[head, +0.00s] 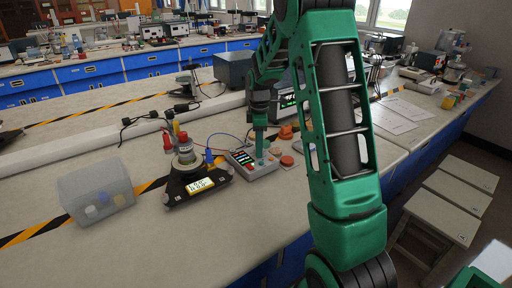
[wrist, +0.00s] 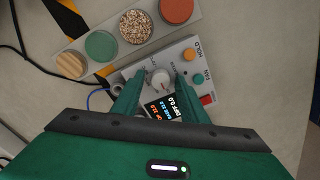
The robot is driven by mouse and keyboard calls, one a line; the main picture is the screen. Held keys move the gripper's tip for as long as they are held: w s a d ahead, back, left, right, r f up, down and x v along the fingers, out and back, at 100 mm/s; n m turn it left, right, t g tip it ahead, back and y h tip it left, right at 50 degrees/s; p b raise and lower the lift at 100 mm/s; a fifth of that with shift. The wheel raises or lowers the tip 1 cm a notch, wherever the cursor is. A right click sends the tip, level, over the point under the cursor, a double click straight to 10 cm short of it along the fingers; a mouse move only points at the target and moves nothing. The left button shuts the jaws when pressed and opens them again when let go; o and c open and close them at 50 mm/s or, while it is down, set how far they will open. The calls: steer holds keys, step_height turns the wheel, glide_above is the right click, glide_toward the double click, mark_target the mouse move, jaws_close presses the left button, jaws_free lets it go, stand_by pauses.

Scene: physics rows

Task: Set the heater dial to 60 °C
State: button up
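The heater unit (head: 252,165) is a grey box with a lit screen on the bench in the head view. In the wrist view its grey panel (wrist: 213,62) carries a round pale dial (wrist: 160,78) and a dark display (wrist: 168,108) with coloured text. One line seems to read "DIFF 0.0"; the other lines are too small to read surely. My gripper (wrist: 161,75) is open, with one finger on each side of the dial and a gap seemingly left around it. In the head view my gripper (head: 260,152) reaches down onto the unit, and my arm hides part of it.
Beside the unit lies a strip (wrist: 105,27) with wood, green, speckled and red discs. Orange, teal and red buttons sit on the panel. A black-based instrument (head: 198,187) and a clear bin (head: 95,190) stand to the left.

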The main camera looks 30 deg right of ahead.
jaws_close()
steer(key=shift+a, duration=0.25)
steer(key=shift+d, duration=0.15)
